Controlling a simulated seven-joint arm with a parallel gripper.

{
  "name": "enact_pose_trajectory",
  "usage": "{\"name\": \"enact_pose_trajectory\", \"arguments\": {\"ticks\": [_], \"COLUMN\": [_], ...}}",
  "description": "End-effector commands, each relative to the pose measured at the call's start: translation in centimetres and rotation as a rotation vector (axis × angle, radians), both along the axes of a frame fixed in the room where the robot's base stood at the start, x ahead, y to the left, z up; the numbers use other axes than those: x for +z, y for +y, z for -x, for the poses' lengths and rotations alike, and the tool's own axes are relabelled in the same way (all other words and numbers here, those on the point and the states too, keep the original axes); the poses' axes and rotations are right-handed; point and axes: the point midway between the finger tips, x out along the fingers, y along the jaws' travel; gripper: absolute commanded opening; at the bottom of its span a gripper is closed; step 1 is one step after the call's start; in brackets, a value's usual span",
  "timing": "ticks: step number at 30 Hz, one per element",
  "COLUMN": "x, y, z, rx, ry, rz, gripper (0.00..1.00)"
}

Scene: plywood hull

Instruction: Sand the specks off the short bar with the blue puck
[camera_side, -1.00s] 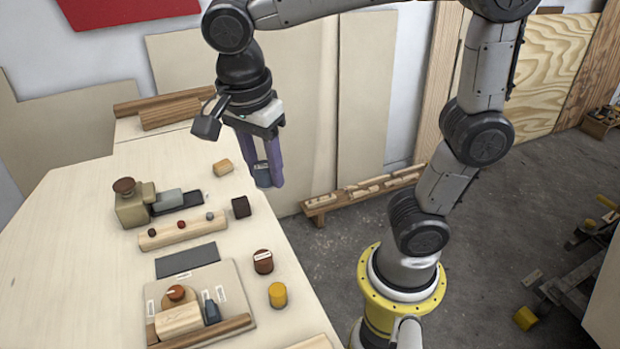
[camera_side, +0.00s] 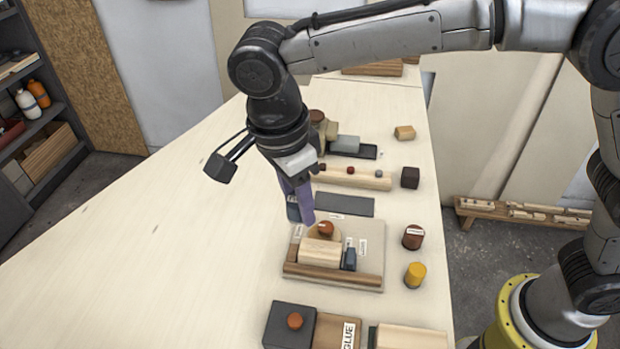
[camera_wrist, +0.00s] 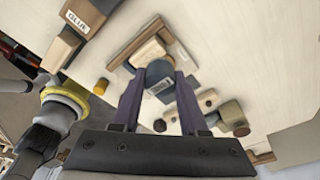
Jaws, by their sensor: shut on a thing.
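My gripper (camera_side: 300,215) points down over the table, by the back left corner of a beige board (camera_side: 362,243). It is shut on the blue puck (camera_side: 293,208). In the wrist view the puck (camera_wrist: 160,76) sits between the two purple fingers and bears a pale label. A light wood bar (camera_side: 357,178) lies behind the board with several small round dark, red and grey spots on top. A shorter pale block (camera_side: 319,252) lies on the board beside a brown strip. I cannot tell which is the short bar, and no fine specks show on the pale block.
An orange-topped piece (camera_side: 325,230) and a small dark blue piece (camera_side: 349,259) stand on the board. A grey sheet (camera_side: 344,204) lies behind it. Red-brown (camera_side: 412,238) and yellow (camera_side: 415,274) cylinders stand to the right. A GLUE-labelled block (camera_side: 338,333) is in front. The table's left is clear.

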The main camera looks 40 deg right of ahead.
Motion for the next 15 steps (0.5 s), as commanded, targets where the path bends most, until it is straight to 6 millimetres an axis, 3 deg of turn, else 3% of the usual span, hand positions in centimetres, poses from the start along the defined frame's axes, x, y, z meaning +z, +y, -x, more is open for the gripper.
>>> {"name": "enact_pose_trajectory", "arguments": {"ticks": [15], "x": [-4.4], "y": [-0.1], "z": [0.0], "rx": [0.000], "ry": [0.002], "rz": [0.002], "gripper": [0.00]}}
